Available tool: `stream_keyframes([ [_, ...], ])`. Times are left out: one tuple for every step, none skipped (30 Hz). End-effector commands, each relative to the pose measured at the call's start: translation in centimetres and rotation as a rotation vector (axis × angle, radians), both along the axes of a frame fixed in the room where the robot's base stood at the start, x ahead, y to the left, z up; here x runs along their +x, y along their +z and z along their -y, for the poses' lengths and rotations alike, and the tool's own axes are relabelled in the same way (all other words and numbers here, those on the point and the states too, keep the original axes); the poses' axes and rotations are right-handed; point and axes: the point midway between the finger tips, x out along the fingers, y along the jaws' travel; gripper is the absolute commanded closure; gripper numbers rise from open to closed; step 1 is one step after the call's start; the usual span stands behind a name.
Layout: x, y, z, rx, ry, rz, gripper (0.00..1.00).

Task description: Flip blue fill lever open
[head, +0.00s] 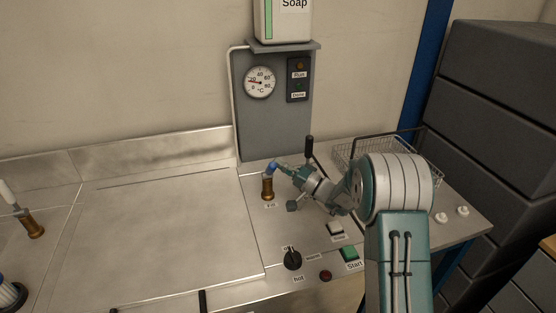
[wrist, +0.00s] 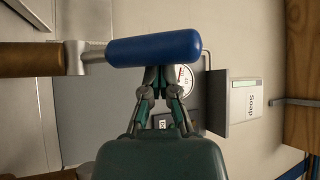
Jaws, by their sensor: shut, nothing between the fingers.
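The blue fill lever (head: 273,167) sits on top of a brass valve (head: 267,187) on the steel bench, above a small label. In the wrist view the blue lever handle (wrist: 155,48) lies across the picture, joined by a metal neck to the brass valve body (wrist: 32,59) at the left. My gripper (head: 281,169) is at the lever from its right side. In the wrist view my gripper (wrist: 158,72) is shut, with its fingertips right at the handle's lower edge. Nothing is between the fingers. I cannot tell whether they touch the handle.
A grey panel with a temperature gauge (head: 260,82) and a soap box (head: 284,20) stands behind. A black upright lever (head: 309,147) and a wire basket (head: 372,150) are close to my arm. A black knob (head: 292,259) and green start button (head: 350,253) are in front.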

Motion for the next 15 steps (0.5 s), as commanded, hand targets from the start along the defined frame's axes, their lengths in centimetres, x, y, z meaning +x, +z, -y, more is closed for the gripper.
stream_keyframes([
  [-0.2,-0.3,0.0,-0.001,0.000,-0.003,1.00],
  [-0.3,-0.4,0.1,-0.001,0.000,-0.003,1.00],
  [-0.5,-0.6,0.1,-0.001,0.000,-0.004,1.00],
  [-0.6,-0.7,0.1,-0.001,0.000,-0.004,1.00],
  [-0.7,-0.8,0.1,-0.001,0.000,-0.004,1.00],
  [-0.8,-1.0,0.2,0.000,0.000,-0.004,1.00],
  [-0.9,-1.1,0.2,0.000,0.000,-0.004,1.00],
  [-1.0,-1.2,0.2,-0.001,0.000,-0.003,1.00],
  [-1.1,-1.3,0.2,-0.001,0.000,-0.003,1.00],
  [-1.2,-1.4,0.3,-0.001,0.000,-0.003,1.00],
  [-1.2,-1.5,0.3,-0.001,0.000,-0.003,1.00],
  [-1.3,-1.6,0.3,0.000,0.000,-0.004,1.00],
  [-1.4,-1.7,0.3,0.000,-0.001,-0.004,1.00],
  [-1.4,-1.8,0.3,0.000,-0.001,-0.004,1.00],
  [-1.5,-1.9,0.3,0.000,-0.001,-0.004,1.00],
])
